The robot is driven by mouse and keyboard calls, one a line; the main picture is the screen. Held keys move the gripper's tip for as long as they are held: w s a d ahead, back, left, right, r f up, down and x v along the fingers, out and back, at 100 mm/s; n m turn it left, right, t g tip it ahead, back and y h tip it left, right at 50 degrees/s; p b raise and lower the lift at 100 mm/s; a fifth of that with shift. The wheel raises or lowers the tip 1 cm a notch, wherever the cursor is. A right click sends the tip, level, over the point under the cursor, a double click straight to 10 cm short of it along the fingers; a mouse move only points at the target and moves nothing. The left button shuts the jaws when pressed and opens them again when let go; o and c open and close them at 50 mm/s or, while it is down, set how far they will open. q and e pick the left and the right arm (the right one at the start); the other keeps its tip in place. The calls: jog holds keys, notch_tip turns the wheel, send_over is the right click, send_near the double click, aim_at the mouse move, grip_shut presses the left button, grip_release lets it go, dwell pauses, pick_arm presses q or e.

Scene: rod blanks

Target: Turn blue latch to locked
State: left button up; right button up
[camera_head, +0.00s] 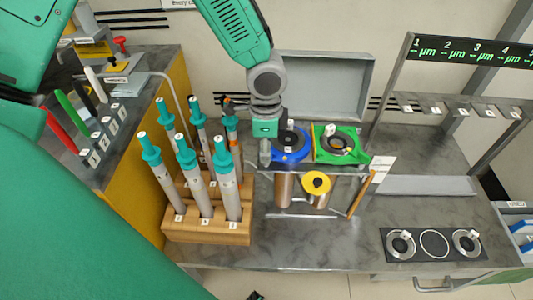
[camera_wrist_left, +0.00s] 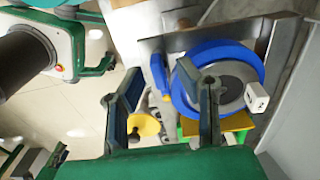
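The blue latch fixture (camera_head: 306,152) is a blue ring around a dark round centre, with a small white tag. My left gripper (camera_head: 265,158) points down at the left edge of the blue fixture. In the left wrist view the left gripper (camera_wrist_left: 170,85) has its fingers wide apart with nothing held; one finger overlaps the ring in the picture. Contact cannot be told. My right gripper is out of view.
A similar green fixture (camera_head: 357,156) stands just right of the blue one. In front are a metal rack with cylinders (camera_head: 284,190) and a yellow-topped part (camera_head: 316,182). A wooden block (camera_head: 207,232) with several teal-topped tools stands left. A grey bin (camera_head: 335,92) stands behind.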

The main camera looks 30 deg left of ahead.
pick_arm(q)
jog(key=shift+f, duration=0.5)
grip_shut()
